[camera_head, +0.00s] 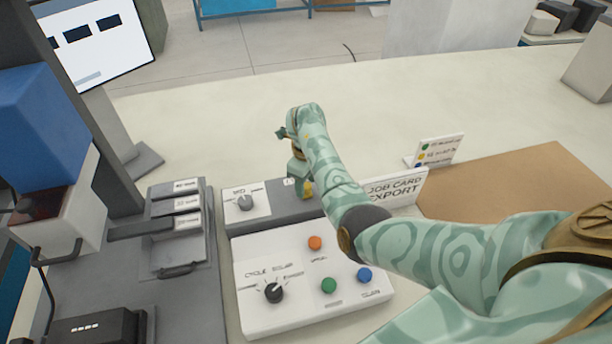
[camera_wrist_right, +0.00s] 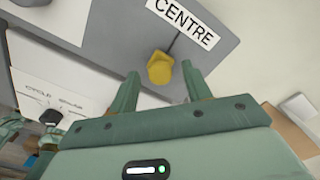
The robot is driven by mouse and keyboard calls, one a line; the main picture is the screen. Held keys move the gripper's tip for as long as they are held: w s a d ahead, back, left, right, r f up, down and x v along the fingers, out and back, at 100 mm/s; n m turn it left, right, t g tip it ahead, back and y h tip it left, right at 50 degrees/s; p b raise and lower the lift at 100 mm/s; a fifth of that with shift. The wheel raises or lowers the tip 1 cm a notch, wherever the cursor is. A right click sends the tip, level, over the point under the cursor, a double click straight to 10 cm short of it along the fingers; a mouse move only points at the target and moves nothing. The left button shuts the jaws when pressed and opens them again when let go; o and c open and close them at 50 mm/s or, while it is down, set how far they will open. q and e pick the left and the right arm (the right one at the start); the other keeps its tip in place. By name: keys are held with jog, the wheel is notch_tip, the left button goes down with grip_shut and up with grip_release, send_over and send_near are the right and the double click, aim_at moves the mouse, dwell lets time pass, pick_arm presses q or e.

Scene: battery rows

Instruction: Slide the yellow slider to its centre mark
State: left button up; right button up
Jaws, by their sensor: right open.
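The yellow slider (camera_head: 307,190) sits on a grey panel behind the white control box, partly hidden by my right arm. In the right wrist view the slider's yellow knob (camera_wrist_right: 160,68) stands at the end of a thin dark slot line. The line runs up to the white CENTRE label (camera_wrist_right: 184,20). My right gripper (camera_wrist_right: 160,73) is open, with one fingertip on each side of the knob and gaps showing. In the head view the right gripper (camera_head: 299,180) points down at the slider. My left gripper is not in view.
The white control box (camera_head: 255,318) has a black knob and orange, green and blue buttons. A smaller dial (camera_head: 245,203) is left of the slider. A job card sign (camera_head: 400,189) stands to the right, near a brown board (camera_head: 500,180).

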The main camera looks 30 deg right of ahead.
aim_at(306, 186)
notch_tip(306, 186, up, 16)
jog(key=p, duration=0.7)
jog(key=shift+r, duration=0.15)
jog(key=shift+s, duration=0.1)
